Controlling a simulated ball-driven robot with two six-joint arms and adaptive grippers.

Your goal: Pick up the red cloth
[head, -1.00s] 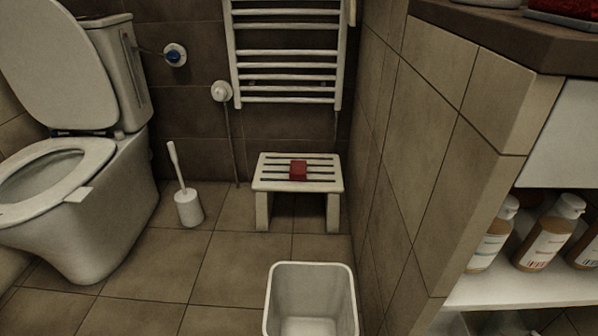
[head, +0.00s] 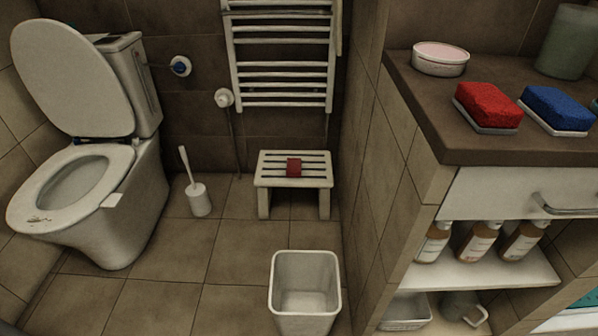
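A small dark red folded piece (head: 294,167), which looks like the red cloth, lies on the slatted top of a low white stool (head: 268,181) below the towel radiator. It is too small to make out its texture. A larger bright red block (head: 487,105), like a sponge, rests on a pale dish on the counter at the right. Neither of my grippers shows in the head view.
A white bin (head: 306,255) stands on the floor in front of the stool. A toilet (head: 105,200) and brush (head: 199,199) are at left. A tiled wall and counter (head: 410,100) bound the right side. Floor between toilet and bin is clear.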

